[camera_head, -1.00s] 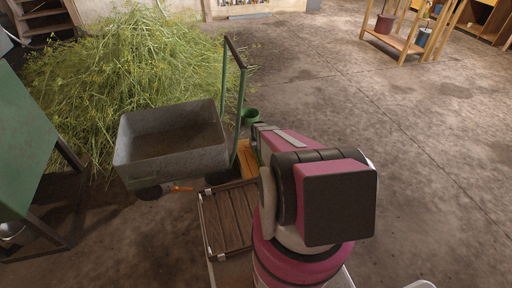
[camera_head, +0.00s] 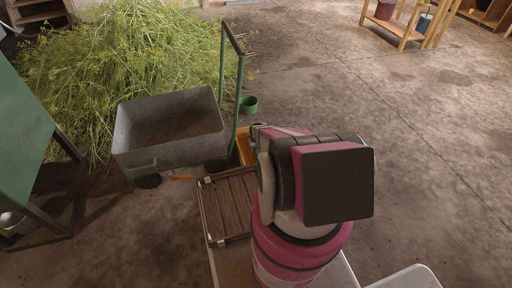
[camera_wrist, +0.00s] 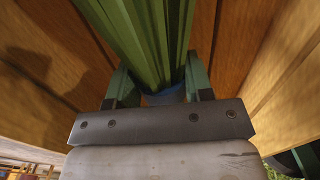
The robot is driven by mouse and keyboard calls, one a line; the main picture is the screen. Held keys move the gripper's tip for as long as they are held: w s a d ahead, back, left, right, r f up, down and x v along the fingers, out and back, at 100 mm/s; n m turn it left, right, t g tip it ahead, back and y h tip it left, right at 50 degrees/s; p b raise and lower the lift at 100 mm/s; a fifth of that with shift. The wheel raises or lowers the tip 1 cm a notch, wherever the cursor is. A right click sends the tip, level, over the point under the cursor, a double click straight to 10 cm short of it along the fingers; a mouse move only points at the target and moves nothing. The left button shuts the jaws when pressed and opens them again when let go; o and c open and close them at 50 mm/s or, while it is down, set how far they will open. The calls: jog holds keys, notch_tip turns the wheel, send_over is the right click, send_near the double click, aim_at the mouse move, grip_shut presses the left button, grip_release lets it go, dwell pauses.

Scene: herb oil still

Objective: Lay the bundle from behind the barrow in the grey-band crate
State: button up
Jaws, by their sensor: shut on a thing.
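My gripper (camera_wrist: 160,92) is shut on a bundle of long green stems (camera_wrist: 150,40) with a blue band (camera_wrist: 163,96) near the fingers. Brown-orange wooden walls (camera_wrist: 245,50) stand close on both sides of the bundle in the wrist view. In the head view my arm hides the gripper and the bundle. The grey barrow (camera_head: 170,153) with green handles stands left of my arm. A yellow-orange wooden box (camera_head: 244,150) shows partly behind my arm, beside the barrow. I cannot make out a grey band on any crate.
A brown slatted crate (camera_head: 228,205) with pale corners lies in front of the barrow. A green pot (camera_head: 248,105) stands behind the handle. A heap of cut herb (camera_head: 140,60) fills the back left. A green stand (camera_head: 30,150) is at left.

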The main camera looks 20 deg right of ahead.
jog(key=shift+f, duration=0.15)
jog(key=o, duration=1)
jog(key=shift+c, duration=0.2)
